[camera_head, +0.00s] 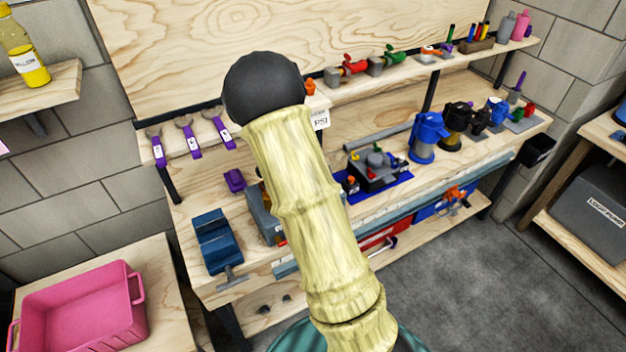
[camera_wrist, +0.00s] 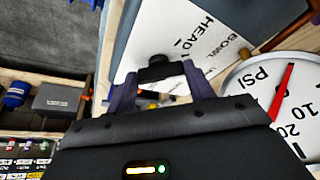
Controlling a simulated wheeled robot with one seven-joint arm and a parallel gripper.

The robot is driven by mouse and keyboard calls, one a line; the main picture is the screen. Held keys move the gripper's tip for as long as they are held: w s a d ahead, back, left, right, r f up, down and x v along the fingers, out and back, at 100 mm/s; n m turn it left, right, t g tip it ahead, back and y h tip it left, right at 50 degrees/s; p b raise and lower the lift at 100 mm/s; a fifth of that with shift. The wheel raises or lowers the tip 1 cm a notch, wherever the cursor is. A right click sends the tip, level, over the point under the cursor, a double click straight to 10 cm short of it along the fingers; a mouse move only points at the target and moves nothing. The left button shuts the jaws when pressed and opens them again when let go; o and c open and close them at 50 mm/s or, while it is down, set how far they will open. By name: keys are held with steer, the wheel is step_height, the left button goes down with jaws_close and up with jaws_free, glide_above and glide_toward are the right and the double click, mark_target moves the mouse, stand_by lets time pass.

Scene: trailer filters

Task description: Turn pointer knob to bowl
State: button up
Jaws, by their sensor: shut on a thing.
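In the wrist view a black knob (camera_wrist: 156,66) sits on a white plate (camera_wrist: 150,25) lettered HEAD and BOWL. My gripper (camera_wrist: 159,73) has its two purple fingers on either side of the knob and is shut on it. The word BOWL lies to the right of HEAD, toward the upper right of the plate. I cannot tell which way the knob points, as the fingers cover part of it. In the head view my arm hides the gripper and the knob.
A round PSI gauge (camera_wrist: 285,105) with a red needle is close right of my gripper in the wrist view. In the head view a blue vise (camera_head: 214,240) stands on the bench, a pink bin (camera_head: 80,306) is at lower left, and open floor lies at lower right.

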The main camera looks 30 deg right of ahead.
steer(key=shift+a, duration=0.1)
steer(key=o, duration=1)
steer(key=shift+r, duration=0.1)
steer(key=p+v, duration=0.1)
steer(key=v, duration=1.6)
steer(key=shift+s+a, duration=0.1)
steer(key=shift+a, duration=0.05)
steer(key=s+a+f+n+y, duration=0.1)
steer(key=s+a+n, duration=0.2)
steer(key=s, duration=0.2)
steer(key=s+a+f+n+y, duration=0.1)
steer(key=s+a+n, duration=0.2)
steer(key=s, duration=0.1)
steer(key=s+a+f+n+y, duration=0.1)
steer(key=s+a+n, duration=0.2)
steer(key=s, duration=0.2)
steer(key=shift+s+a+f+n, duration=0.2)
steer(key=shift+s+a+n, duration=0.1)
steer(key=shift+s, duration=0.1)
